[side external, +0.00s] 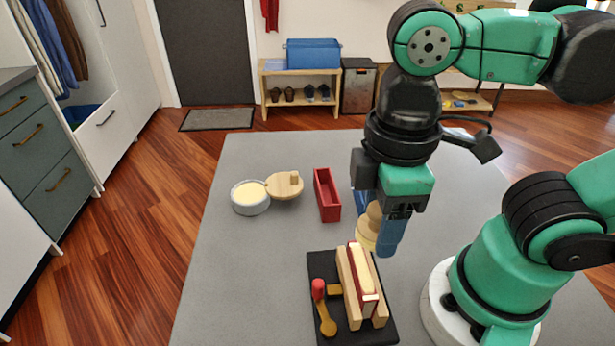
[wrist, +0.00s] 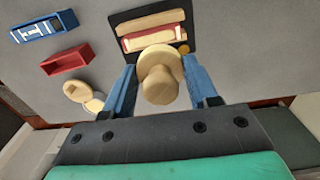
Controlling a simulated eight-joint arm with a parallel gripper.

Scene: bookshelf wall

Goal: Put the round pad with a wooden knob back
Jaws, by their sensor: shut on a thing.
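The round pad with a wooden knob (side external: 366,230) is in my gripper (side external: 384,228), held above the grey table, just behind the black board. In the wrist view the pad (wrist: 160,56) shows its knob facing the camera, between the two blue fingers of my gripper (wrist: 160,82). One finger partly hides it in the side view. A pale round dish (side external: 251,200) with cream-coloured contents stands at the left of the table, beside a wooden disc with its own knob (side external: 284,187). The black board (side external: 320,264) carries wooden slats around a red-and-cream piece (side external: 362,270).
A red open box (side external: 327,195) stands right of the wooden disc. A blue-and-white item (wrist: 45,26) lies beyond it, mostly hidden by my gripper in the side view. A red-topped peg (side external: 318,289) and a yellow spoon-like piece (side external: 326,322) are on the board. The table's left front is clear.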

